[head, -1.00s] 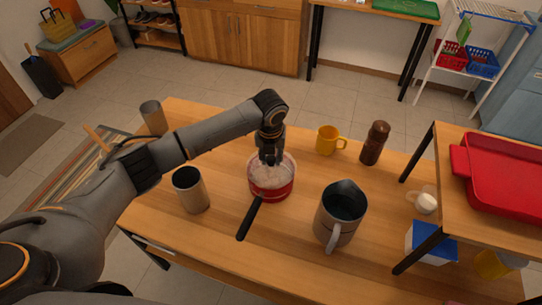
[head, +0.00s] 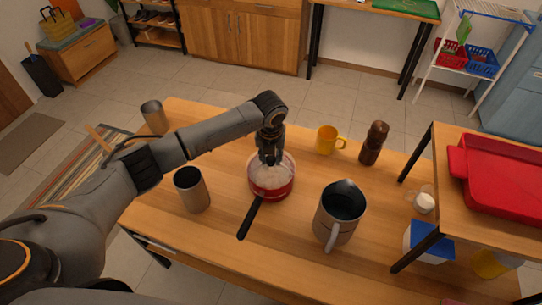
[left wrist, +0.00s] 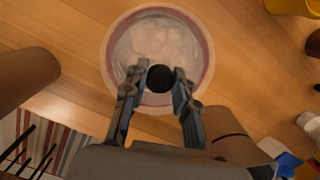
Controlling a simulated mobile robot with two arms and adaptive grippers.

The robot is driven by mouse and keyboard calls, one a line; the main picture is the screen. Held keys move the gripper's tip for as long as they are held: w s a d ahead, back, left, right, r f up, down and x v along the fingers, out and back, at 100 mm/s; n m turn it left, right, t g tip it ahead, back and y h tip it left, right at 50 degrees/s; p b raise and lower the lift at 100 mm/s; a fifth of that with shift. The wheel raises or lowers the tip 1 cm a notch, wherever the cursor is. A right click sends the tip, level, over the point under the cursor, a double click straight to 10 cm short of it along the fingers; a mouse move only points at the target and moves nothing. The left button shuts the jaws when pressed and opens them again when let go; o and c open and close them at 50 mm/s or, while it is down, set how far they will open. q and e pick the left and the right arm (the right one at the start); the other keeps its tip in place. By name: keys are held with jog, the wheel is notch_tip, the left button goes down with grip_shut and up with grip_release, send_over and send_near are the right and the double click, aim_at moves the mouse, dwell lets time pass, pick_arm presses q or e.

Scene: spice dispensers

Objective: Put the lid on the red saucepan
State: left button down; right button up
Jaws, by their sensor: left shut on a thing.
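The red saucepan (head: 272,192) stands on the wooden table with its black handle (head: 250,217) toward the front. A clear lid (head: 260,176) is at the pan's mouth, and pale contents show through it in the left wrist view. My left gripper (head: 270,158) is right above the pan, pointing down. In the left wrist view its fingers (left wrist: 160,82) are shut on the lid's round black knob (left wrist: 160,78). The lid looks roughly centred over the pan (left wrist: 206,70). I cannot tell whether its edge touches the rim all round. My right gripper is out of view.
A dark-mouthed metal cup (head: 191,190) stands left of the pan, and a metal jug (head: 338,215) right of it. A yellow mug (head: 326,140) and a brown mill (head: 373,145) stand behind. A raised shelf with a red tray (head: 505,178) bounds the right side.

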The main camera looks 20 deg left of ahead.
aim_at(271, 158)
pick_arm(q)
jog(key=shift+f, duration=0.45)
dwell(0.3)
jog(key=c, duration=1)
grip_release()
jog(key=o, duration=0.5)
notch_tip(271, 158, up, 7)
jog(key=p, duration=0.7)
jog(key=shift+r, duration=0.1)
